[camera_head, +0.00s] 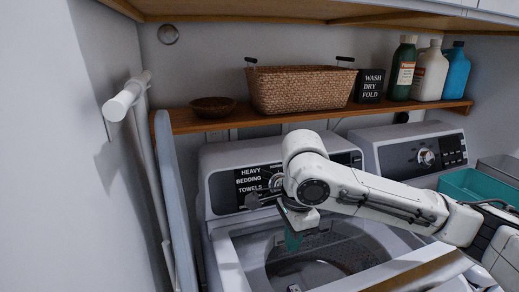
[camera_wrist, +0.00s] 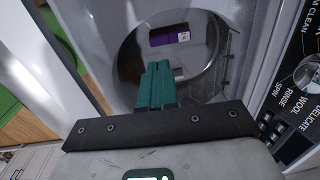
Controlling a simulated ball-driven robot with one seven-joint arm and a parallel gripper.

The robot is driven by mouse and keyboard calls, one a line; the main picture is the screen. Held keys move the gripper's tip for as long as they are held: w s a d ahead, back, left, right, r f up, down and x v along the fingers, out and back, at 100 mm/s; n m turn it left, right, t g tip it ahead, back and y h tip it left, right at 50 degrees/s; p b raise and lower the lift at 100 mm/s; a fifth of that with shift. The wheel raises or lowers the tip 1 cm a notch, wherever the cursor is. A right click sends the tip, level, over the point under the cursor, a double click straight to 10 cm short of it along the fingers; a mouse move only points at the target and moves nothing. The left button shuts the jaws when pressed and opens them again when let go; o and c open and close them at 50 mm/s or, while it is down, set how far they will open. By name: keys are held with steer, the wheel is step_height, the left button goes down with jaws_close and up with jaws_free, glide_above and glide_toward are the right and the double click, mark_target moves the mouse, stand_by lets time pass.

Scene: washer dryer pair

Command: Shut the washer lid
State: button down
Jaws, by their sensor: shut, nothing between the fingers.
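The washer (camera_head: 222,190) stands at the left, its control panel facing me. Its top shows a pale lid frame (camera_head: 226,262) around a see-through middle, with the round drum below; how far the lid is raised, I cannot tell. My gripper (camera_head: 292,241) points down over the back part of the washer top, its teal fingers together and empty. The wrist view shows the fingers (camera_wrist: 157,86) in front of the round opening (camera_wrist: 205,75), with a purple thing (camera_wrist: 165,38) inside. I cannot tell whether the fingertips touch the lid. My arm hides part of the panel and top.
A wooden shelf (camera_head: 190,121) above holds a wicker basket (camera_head: 300,92), a bowl (camera_head: 212,106), a sign and several bottles. The dryer (camera_head: 400,150) stands at the right, near a teal bin (camera_head: 470,186). A folded board (camera_head: 172,200) and white wall rail (camera_head: 125,98) are at the left.

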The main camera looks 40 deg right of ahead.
mark_target(303, 273)
steer(key=s+a+f+b, duration=0.1)
steer(key=s+f+b, duration=0.1)
steer(key=f, duration=0.4)
steer(key=s+a+f+b, duration=0.1)
steer(key=s+f, duration=0.1)
steer(key=f, duration=0.5)
steer(key=shift+s+f+b, duration=0.25)
steer(key=shift+s+b, duration=0.05)
steer(key=shift+b, duration=0.1)
steer(key=shift+f, duration=0.1)
steer(key=r+p, duration=0.1)
steer(key=r, duration=0.3)
steer(key=r+p, duration=0.1)
steer(key=r, duration=0.2)
steer(key=r+p, duration=0.1)
steer(key=r, duration=0.3)
steer(key=shift+s+r, duration=0.3)
steer(key=shift+r+p, duration=0.35)
steer(key=shift+r, duration=0.2)
steer(key=shift+a, duration=0.1)
